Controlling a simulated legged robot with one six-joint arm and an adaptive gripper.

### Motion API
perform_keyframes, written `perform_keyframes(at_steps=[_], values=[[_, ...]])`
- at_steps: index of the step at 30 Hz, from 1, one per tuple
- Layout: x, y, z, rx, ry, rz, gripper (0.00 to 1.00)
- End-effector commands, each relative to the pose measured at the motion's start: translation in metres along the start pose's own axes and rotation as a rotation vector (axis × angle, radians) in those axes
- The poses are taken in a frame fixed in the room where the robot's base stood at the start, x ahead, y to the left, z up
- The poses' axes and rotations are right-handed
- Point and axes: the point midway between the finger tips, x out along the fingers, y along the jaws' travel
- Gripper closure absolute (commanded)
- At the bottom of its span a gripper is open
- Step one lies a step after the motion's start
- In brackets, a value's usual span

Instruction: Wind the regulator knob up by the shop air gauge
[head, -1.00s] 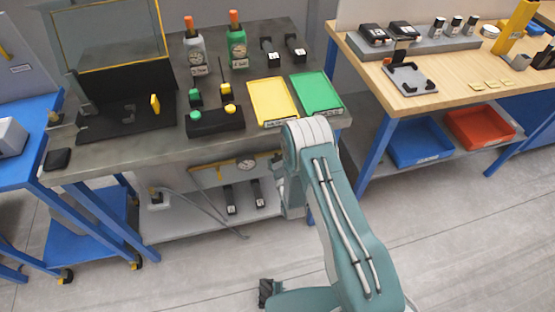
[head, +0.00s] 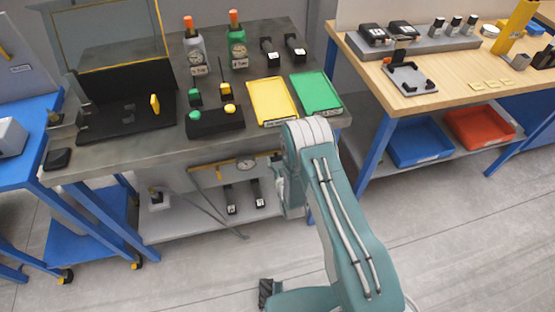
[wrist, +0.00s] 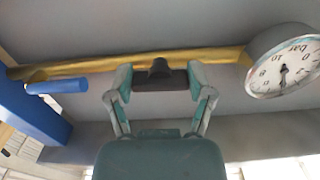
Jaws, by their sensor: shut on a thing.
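In the wrist view my gripper (wrist: 160,84) has its two fingers closed on the sides of a dark regulator knob (wrist: 160,75). The knob sits under a yellow air pipe (wrist: 90,65). The round white shop air gauge (wrist: 287,68) is to the right, turned over in this view, with a dark needle; I cannot read its value surely. In the head view the gauge (head: 246,164) and the yellow pipe (head: 212,167) show below the grey bench top. My arm hides the knob and my fingers there.
A blue handle (wrist: 57,86) sticks out at the left of the pipe in the wrist view. A grey bench (head: 105,160) stands above, with a yellow tray (head: 271,100) and a green tray (head: 315,92). A lower shelf (head: 185,226) holds small dark items.

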Motion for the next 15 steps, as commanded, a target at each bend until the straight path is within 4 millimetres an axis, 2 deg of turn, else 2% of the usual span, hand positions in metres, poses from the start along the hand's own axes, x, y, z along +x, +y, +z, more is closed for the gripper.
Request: perform_keyframes(at_steps=[4, 5, 6, 7, 15], values=[[0.0011, -0.0009, -0.0008, -0.002, 0.002, -0.003, 0.79], [0.0011, -0.0009, -0.0008, -0.002, 0.002, -0.003, 0.27], [0.0012, -0.0009, -0.0008, -0.002, 0.002, -0.003, 0.09], [0.0011, -0.0009, -0.0008, -0.002, 0.002, -0.002, 0.00], [0.0003, -0.0002, -0.0007, -0.003, 0.002, -0.001, 0.00]])
